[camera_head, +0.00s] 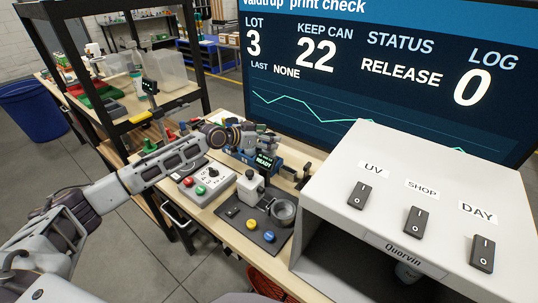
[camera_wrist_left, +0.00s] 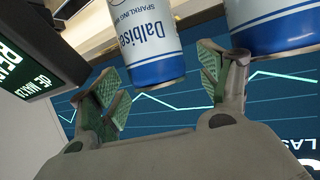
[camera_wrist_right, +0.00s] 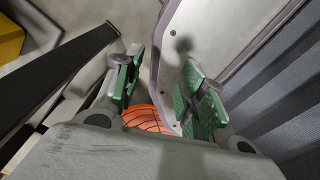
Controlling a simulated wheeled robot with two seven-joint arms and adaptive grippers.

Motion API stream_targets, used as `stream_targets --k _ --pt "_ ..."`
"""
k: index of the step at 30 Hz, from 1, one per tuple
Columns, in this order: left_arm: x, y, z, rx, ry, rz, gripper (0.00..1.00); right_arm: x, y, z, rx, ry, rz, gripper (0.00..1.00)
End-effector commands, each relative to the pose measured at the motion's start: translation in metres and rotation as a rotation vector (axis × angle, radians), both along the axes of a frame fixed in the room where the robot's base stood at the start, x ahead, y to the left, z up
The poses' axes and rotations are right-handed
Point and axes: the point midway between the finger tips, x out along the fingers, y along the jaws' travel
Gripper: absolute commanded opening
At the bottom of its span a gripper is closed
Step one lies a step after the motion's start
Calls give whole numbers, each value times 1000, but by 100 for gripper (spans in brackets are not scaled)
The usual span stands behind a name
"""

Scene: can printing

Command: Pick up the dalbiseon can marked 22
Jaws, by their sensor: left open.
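In the left wrist view, a white and blue can lettered "Dalbise… sparkling" (camera_wrist_left: 147,40) appears between the spread fingers of my left gripper (camera_wrist_left: 165,80). The gripper is open; I cannot tell whether a finger touches the can. A second white and blue can (camera_wrist_left: 275,25) is beside it at the upper right, cut by the frame edge. No number 22 is readable on either can. In the head view my left gripper (camera_head: 258,143) is over the bench, by a small "ready" display, and hides the cans. My right gripper (camera_wrist_right: 165,88) is open and empty.
A screen (camera_head: 340,60) behind the bench reads "Keep can 22". A grey switch box (camera_head: 350,215) stands at the right. A button box (camera_head: 207,180) and a dark plate (camera_head: 245,225) with a small press lie in front. An orange basket (camera_wrist_right: 148,118) shows beyond my right fingers.

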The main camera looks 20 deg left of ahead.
Motion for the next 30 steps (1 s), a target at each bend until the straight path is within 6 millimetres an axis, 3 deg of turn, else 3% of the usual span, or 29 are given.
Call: stream_targets --k 1,9,22,30 --pt "0 0 0 0 0 0 76 0 -1 0 -1 0 0 40" --pt "0 0 0 0 0 0 42 0 -2 0 -2 0 0 40" --pt "0 0 3 -1 -1 0 42 0 3 0 3 0 -2 40" --pt "0 0 25 1 -3 0 42 0 6 -3 6 0 -2 40"
